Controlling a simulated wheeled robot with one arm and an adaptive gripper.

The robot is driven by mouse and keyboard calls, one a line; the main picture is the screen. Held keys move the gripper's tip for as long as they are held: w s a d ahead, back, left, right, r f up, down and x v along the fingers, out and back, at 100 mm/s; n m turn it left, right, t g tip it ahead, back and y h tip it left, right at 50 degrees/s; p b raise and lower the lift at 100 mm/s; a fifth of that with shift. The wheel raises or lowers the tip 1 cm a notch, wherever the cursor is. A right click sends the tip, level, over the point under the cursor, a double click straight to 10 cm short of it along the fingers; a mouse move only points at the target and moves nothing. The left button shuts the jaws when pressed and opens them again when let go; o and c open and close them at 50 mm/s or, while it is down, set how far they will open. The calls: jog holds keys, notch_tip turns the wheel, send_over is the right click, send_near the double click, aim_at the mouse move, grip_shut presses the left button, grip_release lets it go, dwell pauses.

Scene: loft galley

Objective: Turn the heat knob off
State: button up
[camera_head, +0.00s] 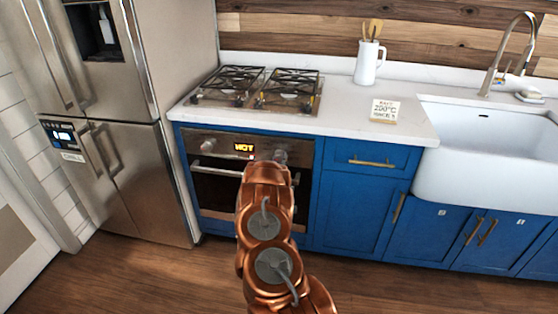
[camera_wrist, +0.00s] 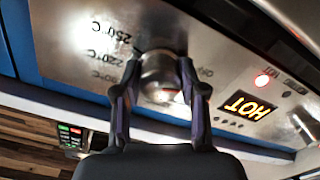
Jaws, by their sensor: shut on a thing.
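The heat knob (camera_wrist: 160,72) is a round metal knob on the oven's steel panel (camera_wrist: 215,75). In the wrist view, the two dark fingers of my gripper (camera_wrist: 160,84) are shut on it, one on each side. Printed 250°C, 220°C and a fainter third temperature lie left of the knob, and OFF lies to its right. Which label the knob points to I cannot tell. The display (camera_wrist: 248,106) reads HOT, with a red light (camera_wrist: 262,80) lit beside it. In the head view the display (camera_head: 244,148) also reads HOT, and my copper arm covers most of the gripper.
The oven sits in blue cabinets under a white counter (camera_head: 345,121) with a gas hob (camera_head: 257,88). A steel fridge (camera_head: 115,120) stands left and a white sink (camera_head: 487,160) right. A card (camera_head: 384,111) reads 200°C. A white jug (camera_head: 369,63) holds utensils.

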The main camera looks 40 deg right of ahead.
jog(key=o, duration=1.1)
jog(key=shift+o, duration=0.2)
jog(key=shift+a, duration=0.1)
jog(key=v, duration=1.2)
